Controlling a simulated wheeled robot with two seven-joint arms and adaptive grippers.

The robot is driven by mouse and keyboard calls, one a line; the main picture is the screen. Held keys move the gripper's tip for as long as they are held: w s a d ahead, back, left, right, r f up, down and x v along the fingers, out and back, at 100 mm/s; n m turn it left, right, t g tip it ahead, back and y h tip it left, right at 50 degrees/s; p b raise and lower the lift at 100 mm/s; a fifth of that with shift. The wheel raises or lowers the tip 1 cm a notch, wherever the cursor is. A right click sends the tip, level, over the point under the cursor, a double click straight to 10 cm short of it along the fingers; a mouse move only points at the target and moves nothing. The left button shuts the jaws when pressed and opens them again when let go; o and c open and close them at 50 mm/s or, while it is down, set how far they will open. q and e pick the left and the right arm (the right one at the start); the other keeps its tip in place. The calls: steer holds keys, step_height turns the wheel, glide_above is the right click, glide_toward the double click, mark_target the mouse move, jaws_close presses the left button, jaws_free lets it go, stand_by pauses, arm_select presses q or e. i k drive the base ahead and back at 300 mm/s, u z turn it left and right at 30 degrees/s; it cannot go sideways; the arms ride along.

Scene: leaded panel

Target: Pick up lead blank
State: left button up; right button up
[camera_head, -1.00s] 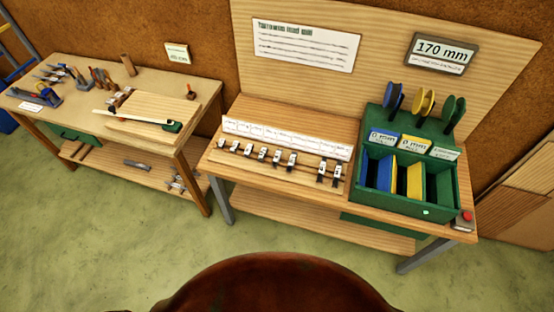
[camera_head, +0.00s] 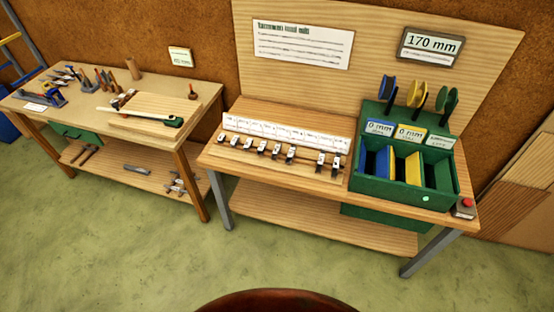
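Neither of my grippers is in view. I cannot pick out a lead blank with certainty. A row of small dark pieces with white tags (camera_head: 262,148) lies on the right bench, in front of a long white label strip (camera_head: 285,130). To their right stands a green bin (camera_head: 405,195) with small labels reading "0 mm". A blue panel (camera_head: 382,163) and a yellow panel (camera_head: 413,170) stand in it; its right compartment looks empty. Blue, yellow and green discs (camera_head: 417,94) stand at the bin's back. A sign (camera_head: 432,45) above reads "170 mm".
The left bench (camera_head: 60,110) carries tools, a wooden board (camera_head: 160,106) and a pale strip (camera_head: 122,114). A red button (camera_head: 466,203) sits at the right bench's right end. Green floor (camera_head: 130,250) in front is mostly open. A reddish-brown rounded shape (camera_head: 275,302) shows at the bottom edge.

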mark_target(277, 148)
steer(key=z, duration=0.7)
steer(key=i, duration=0.75)
steer(key=u, duration=1.85)
